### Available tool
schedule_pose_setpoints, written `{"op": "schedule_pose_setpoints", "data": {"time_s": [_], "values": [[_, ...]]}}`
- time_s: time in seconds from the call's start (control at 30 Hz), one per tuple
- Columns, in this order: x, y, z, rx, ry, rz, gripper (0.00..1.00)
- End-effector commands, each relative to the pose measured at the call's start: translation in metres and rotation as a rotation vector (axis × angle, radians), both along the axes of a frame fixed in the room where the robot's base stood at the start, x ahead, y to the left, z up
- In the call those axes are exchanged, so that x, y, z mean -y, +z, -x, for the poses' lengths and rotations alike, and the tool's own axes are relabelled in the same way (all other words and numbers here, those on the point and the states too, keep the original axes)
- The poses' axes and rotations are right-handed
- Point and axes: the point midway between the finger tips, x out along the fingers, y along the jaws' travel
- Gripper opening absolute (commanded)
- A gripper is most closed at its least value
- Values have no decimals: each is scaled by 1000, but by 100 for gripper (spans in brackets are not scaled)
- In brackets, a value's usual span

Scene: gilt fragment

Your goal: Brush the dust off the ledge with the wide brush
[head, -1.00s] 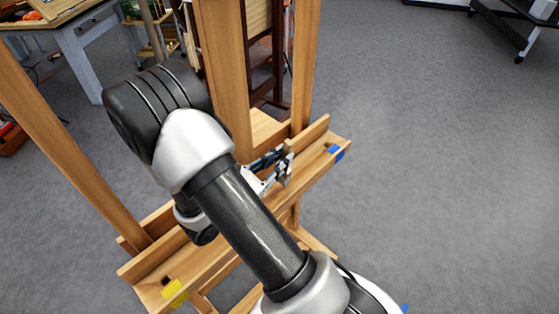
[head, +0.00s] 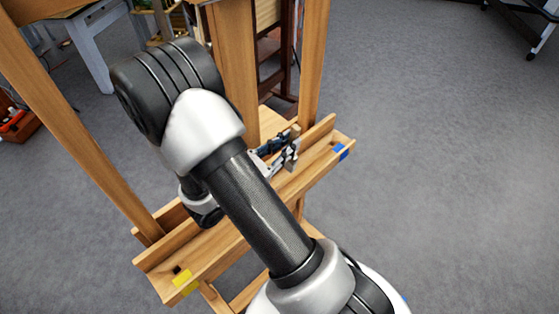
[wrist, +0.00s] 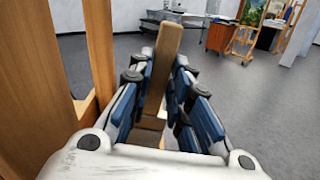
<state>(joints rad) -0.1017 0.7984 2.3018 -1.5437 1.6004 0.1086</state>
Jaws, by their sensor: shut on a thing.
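The ledge (head: 230,240) is the long wooden tray of an easel, running from lower left to upper right in the head view. It bears a yellow mark (head: 182,279) at its left end and a blue mark (head: 341,151) at its right end. My gripper (head: 288,150) is over the right part of the ledge. In the wrist view its blue-padded fingers (wrist: 162,97) are shut on a flat wooden piece (wrist: 163,65), which looks like the wide brush's handle. Its bristles are hidden. Dust cannot be made out.
The easel's wooden uprights (head: 312,60) rise behind the ledge, close to my gripper. A grey-white table (head: 92,45) stands at the back left. The grey floor (head: 440,180) to the right is clear. Another easel (wrist: 245,35) stands far off in the wrist view.

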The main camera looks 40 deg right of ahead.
Motion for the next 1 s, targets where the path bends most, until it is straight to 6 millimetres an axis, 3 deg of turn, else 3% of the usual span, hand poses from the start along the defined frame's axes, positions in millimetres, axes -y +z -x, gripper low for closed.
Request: {"op": "schedule_pose_setpoints", "data": {"time_s": [0.27, 0.47, 1.0], "values": [[-3, 2, -15, 4, 2, -2, 0], [-3, -3, -15, 0, 2, -2, 0], [-3, -61, -15, 0, 2, -2, 0]]}}
